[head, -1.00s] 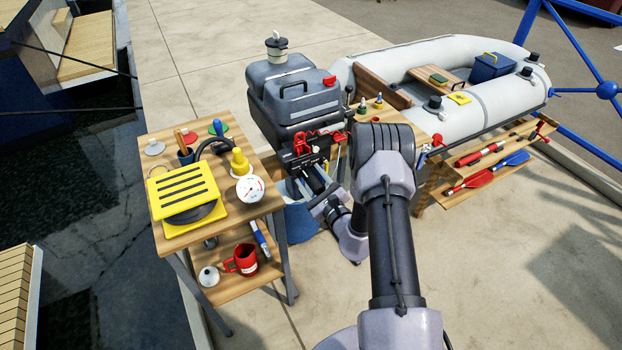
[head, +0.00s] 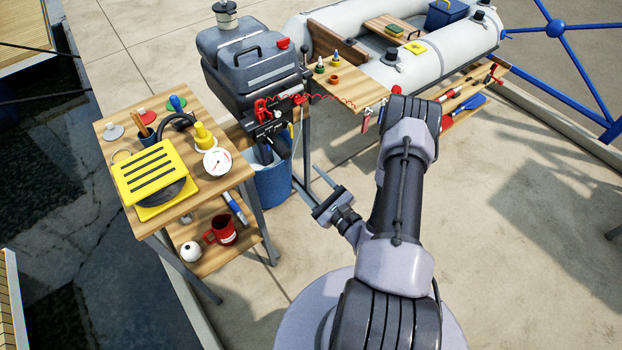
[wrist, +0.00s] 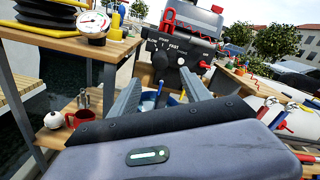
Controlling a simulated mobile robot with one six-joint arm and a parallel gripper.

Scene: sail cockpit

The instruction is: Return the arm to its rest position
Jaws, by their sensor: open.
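My gripper (head: 313,183) is open, with nothing between its fingers. In the head view it hangs over the bare concrete, right of the blue bucket (head: 272,184) and below the grey outboard motor (head: 246,72). In the wrist view the two fingers (wrist: 160,97) stand wide apart and point toward the motor, whose dark front panel (wrist: 172,52) lies beyond them.
A wooden side table (head: 228,182) with a yellow foot pump (head: 152,173), a gauge (head: 217,161) and a red mug (head: 221,231) stands left. A workbench (head: 355,88) and a grey inflatable boat (head: 440,62) are behind. The concrete (head: 530,250) at right is clear.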

